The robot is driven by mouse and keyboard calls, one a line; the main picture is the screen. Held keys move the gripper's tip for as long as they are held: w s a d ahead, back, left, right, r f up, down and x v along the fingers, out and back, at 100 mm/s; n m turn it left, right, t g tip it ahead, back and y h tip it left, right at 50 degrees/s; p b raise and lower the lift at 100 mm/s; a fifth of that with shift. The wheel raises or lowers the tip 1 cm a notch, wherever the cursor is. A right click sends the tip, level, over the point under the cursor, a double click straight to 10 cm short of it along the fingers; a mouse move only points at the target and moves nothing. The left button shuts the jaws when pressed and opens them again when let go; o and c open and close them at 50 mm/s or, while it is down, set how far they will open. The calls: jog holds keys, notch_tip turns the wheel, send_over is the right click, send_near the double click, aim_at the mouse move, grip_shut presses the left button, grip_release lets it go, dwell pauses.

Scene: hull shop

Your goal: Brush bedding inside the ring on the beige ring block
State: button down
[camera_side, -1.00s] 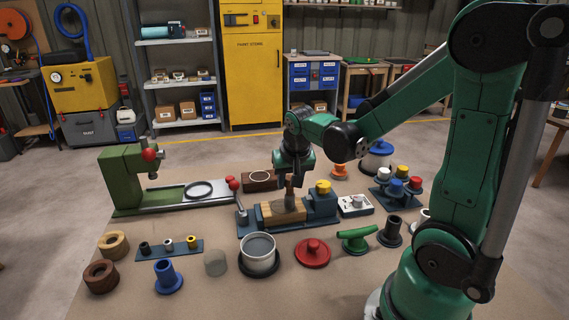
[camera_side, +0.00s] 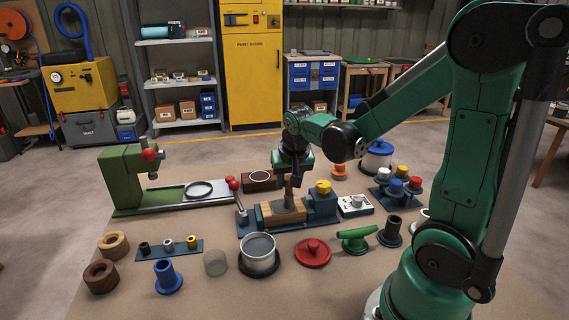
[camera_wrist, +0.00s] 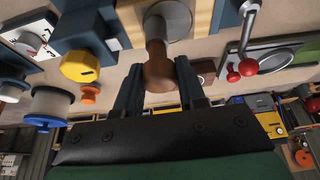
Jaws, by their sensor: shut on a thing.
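The beige ring block (camera_side: 268,213) sits in a dark blue clamp at the middle of the mat; it also shows at the top of the wrist view (camera_wrist: 204,14). A round grey area (camera_wrist: 180,24) lies on its top. My gripper (camera_side: 291,179) is above the block, shut on the brown handle of a brush (camera_wrist: 157,72). The brush is roughly upright. The brush and the block's far side partly hide the ring in the side view.
A red-knobbed lever (camera_side: 234,188) stands left of the block and a yellow knob (camera_side: 323,187) right of it. A brown block with a ring (camera_side: 258,182) lies behind. A grey pot (camera_side: 259,253) and red lid (camera_side: 313,253) stand in front. A green press (camera_side: 125,182) is left.

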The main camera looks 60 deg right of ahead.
jog(key=shift+s+d, duration=0.6)
jog(key=shift+s+d+r, duration=0.1)
jog(key=shift+r, duration=0.15)
notch_tip(320, 180, up, 8)
jog(key=shift+f, duration=0.25)
